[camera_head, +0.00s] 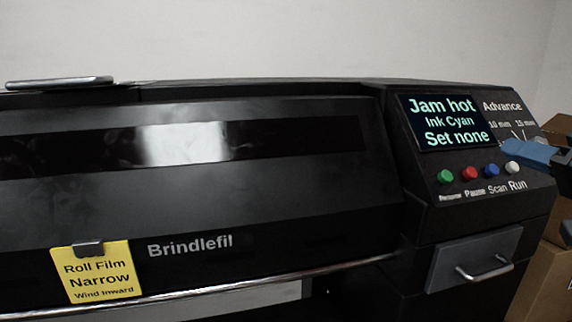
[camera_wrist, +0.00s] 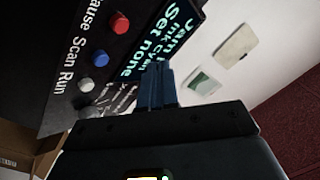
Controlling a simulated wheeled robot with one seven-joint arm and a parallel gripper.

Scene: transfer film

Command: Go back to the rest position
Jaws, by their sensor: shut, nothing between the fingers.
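My gripper (camera_head: 528,150) has blue fingers and reaches in from the right edge of the head view, by the "Advance" markings on the right end of the black printer's panel. In the wrist view its blue fingers (camera_wrist: 158,82) are shut together with nothing between them, in front of the panel's edge. The black printer (camera_head: 330,210) fills most of the head view. Its display (camera_head: 448,122) reads "Jam hot, Ink Cyan, Set none". Whether the fingers touch the panel is hard to tell.
Green (camera_head: 445,176), red (camera_head: 470,173), blue (camera_head: 491,170) and white (camera_head: 512,167) buttons sit below the display. A grey drawer (camera_head: 450,265) with a handle is below them. A yellow card (camera_head: 97,272) hangs at left. Cardboard boxes (camera_head: 540,280) stand at right.

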